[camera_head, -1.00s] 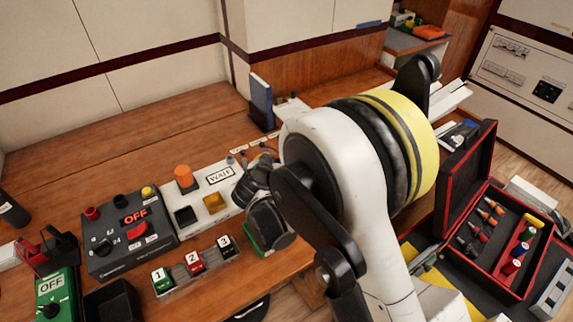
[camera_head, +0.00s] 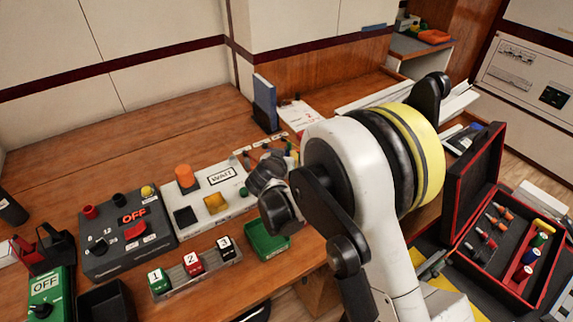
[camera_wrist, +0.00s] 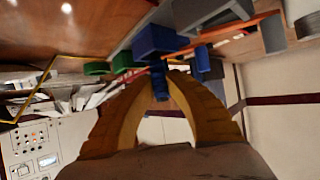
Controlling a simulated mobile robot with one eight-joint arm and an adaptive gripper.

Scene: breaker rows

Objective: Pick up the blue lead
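In the wrist view the two yellowish fingers of my gripper (camera_wrist: 166,78) curve in to a narrow gap. A small blue piece (camera_wrist: 158,84), seemingly part of the blue lead, shows in that gap, below a larger blue block (camera_wrist: 155,40). I cannot tell whether the fingers touch it. In the head view my dark gripper (camera_head: 282,172) is over the bench, beside the row of coloured leads (camera_head: 250,155) behind the WAIT panel. My wrist hides part of that row, and the blue lead cannot be made out there.
The WAIT panel (camera_head: 215,204), the OFF control box (camera_head: 128,238) and numbered blocks (camera_head: 192,264) stand to the left. A green tray (camera_head: 267,250) is below my gripper. A blue binder (camera_head: 264,103) stands behind. An open red-edged case (camera_head: 470,240) lies at right.

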